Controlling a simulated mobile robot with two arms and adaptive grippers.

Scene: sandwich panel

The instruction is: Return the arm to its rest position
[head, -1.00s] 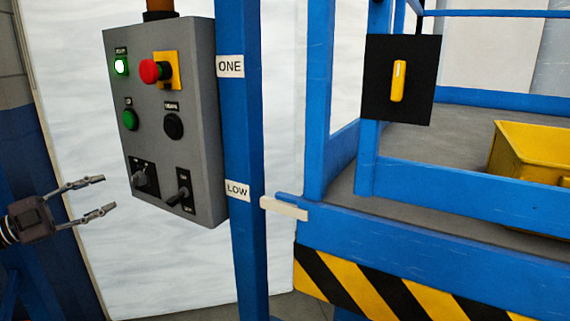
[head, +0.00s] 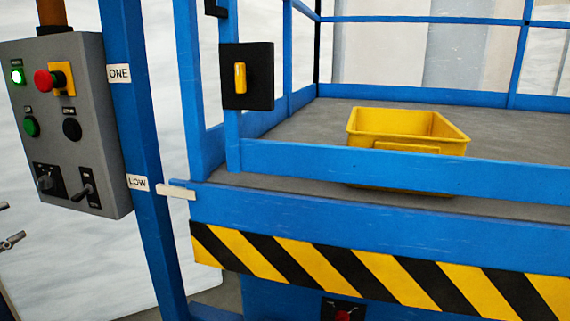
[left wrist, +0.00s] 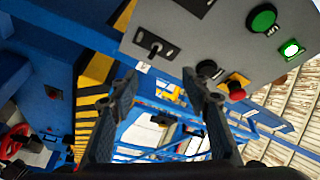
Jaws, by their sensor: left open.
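My left gripper (head: 8,224) shows only by its fingertips at the left edge of the head view, below and left of the grey control box (head: 70,120). In the left wrist view both fingers of the left gripper (left wrist: 160,92) are spread apart with nothing between them. The control box (left wrist: 225,40) fills the upper right there, apart from the fingers. It carries a lit green lamp (head: 17,76), a red button (head: 43,81), a green button (head: 31,127), a black button (head: 72,129) and two black switches. My right gripper is not in view.
A blue post (head: 135,130) with ONE and LOW labels stands beside the box. To its right is a blue railed platform with a striped edge (head: 370,270). A yellow bin (head: 407,130) stands on it. A black plate with a yellow handle (head: 240,77) hangs on the rail.

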